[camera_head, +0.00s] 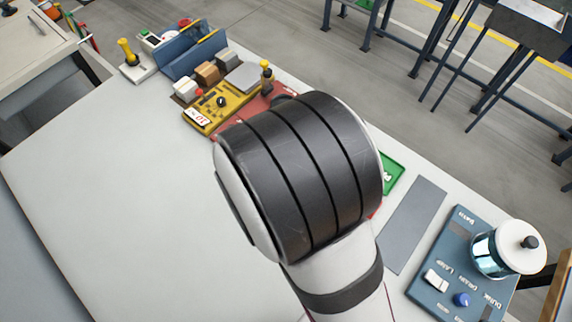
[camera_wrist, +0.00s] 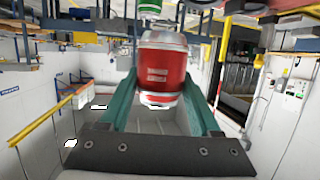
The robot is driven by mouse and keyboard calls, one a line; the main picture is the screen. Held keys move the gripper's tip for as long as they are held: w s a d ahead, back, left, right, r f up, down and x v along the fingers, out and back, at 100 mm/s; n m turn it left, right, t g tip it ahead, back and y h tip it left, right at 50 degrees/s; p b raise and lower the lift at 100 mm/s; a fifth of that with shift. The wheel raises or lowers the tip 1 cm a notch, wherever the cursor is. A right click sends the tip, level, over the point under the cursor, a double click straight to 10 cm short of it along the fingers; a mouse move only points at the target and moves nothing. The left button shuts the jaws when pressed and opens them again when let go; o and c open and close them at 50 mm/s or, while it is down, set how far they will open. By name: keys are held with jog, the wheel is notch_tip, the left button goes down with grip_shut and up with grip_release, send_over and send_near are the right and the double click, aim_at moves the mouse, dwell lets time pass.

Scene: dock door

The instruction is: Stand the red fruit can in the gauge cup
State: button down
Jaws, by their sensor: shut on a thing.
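The red fruit can (camera_wrist: 162,65) is in the wrist view, with a silvery rim at its top and pale lettering on its side. My gripper (camera_wrist: 161,88) is shut on it, one teal finger at each side. The can looks upright in that picture. In the head view my dark, banded arm covers the middle of the bench, and the gripper and can are hidden behind it. I cannot make out the gauge cup in either view; my arm may cover it.
A yellow control box (camera_head: 219,101) and blue holder (camera_head: 192,50) stand at the back left. A green tray (camera_head: 393,174) shows beside my arm. A grey mat (camera_head: 414,222) and blue panel (camera_head: 452,270) with a lidded jar (camera_head: 495,255) lie right. The bench's left (camera_head: 110,190) is clear.

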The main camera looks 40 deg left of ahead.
jog(key=s+a+f, duration=0.1)
jog(key=a+f, duration=0.2)
jog(key=s+a+f, duration=0.2)
jog(key=a+f, duration=0.1)
jog(key=f, duration=0.1)
jog(key=s+a+f, duration=0.1)
jog(key=a+f, duration=0.2)
jog(key=shift+s+a+f, duration=0.35)
jog(key=shift+s, duration=0.05)
jog(key=shift+f, duration=0.35)
